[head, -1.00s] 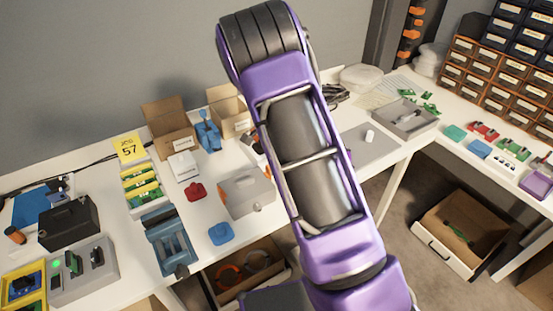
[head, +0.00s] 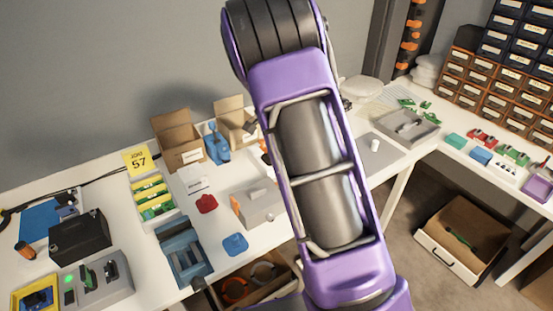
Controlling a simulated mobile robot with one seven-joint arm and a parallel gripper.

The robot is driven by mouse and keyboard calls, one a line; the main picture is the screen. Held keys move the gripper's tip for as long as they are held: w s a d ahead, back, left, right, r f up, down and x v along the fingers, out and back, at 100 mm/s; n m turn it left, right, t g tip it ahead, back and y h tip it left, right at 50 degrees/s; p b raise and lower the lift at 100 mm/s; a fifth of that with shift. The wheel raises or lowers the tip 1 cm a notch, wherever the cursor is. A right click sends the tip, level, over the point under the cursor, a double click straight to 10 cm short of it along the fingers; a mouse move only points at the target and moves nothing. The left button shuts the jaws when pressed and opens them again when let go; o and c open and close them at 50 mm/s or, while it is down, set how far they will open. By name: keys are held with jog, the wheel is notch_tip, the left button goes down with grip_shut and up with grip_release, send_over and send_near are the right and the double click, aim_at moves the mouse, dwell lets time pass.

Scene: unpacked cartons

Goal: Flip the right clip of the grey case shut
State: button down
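The grey case (head: 262,207) sits on the white workbench, just left of my arm in the head view. A raised grey handle or block shows on its lid, and an orange part (head: 235,205) is on its left end. My purple arm crosses the middle of the picture and hides the case's right side. The right clip cannot be made out. My gripper is not in view, so its place relative to the case does not show.
A red piece (head: 207,203) and a blue piece (head: 235,244) lie left of the case. A blue holder (head: 183,251) stands further left. Open cardboard boxes (head: 178,142) stand behind. An open drawer (head: 262,278) is below the bench edge.

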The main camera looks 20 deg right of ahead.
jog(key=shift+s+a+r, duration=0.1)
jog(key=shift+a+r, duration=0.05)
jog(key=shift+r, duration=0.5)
